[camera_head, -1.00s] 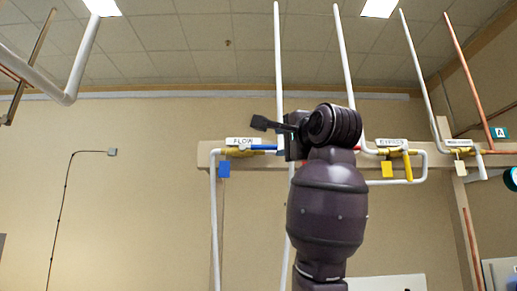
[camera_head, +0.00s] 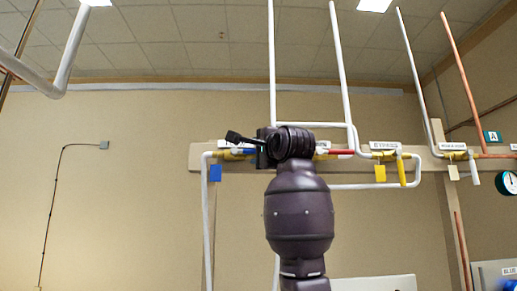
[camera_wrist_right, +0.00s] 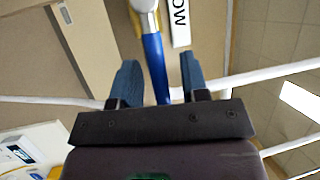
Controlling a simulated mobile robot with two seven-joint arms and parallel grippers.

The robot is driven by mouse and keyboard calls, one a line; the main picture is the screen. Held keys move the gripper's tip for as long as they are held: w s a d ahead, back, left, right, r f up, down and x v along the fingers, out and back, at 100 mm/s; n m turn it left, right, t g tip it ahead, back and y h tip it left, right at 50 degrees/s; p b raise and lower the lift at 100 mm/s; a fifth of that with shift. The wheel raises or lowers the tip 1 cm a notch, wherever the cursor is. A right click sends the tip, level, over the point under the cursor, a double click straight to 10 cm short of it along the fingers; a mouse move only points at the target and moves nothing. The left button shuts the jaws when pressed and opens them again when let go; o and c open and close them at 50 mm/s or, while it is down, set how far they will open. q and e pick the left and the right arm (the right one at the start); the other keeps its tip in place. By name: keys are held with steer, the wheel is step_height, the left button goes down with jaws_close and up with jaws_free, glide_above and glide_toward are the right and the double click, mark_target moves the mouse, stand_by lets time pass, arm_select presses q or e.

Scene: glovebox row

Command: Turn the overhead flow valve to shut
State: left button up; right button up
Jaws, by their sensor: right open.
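The flow valve (camera_head: 228,154) is a yellow fitting on the overhead rail at centre left, with a blue tag (camera_head: 215,173) hanging below it. Its blue lever handle (camera_wrist_right: 153,65) shows clearly in the right wrist view, beside a white label (camera_wrist_right: 180,22) with "OW" readable. In the head view my right gripper (camera_head: 240,139) covers most of the label and part of the lever. In the wrist view the gripper's (camera_wrist_right: 160,75) two blue-grey fingers are apart, with the lever running between them. Contact with either finger cannot be told. My left gripper is not in view.
To the right on the same beam (camera_head: 340,160) are a red lever (camera_head: 340,152), a yellow lever (camera_head: 402,172) with a yellow tag, and another labelled valve. White vertical pipes (camera_head: 341,80) rise behind my arm. A round gauge (camera_head: 508,183) is at the right edge.

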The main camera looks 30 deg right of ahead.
steer(key=shift+w, duration=0.1)
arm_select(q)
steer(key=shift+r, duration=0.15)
arm_select(e)
jaws_close()
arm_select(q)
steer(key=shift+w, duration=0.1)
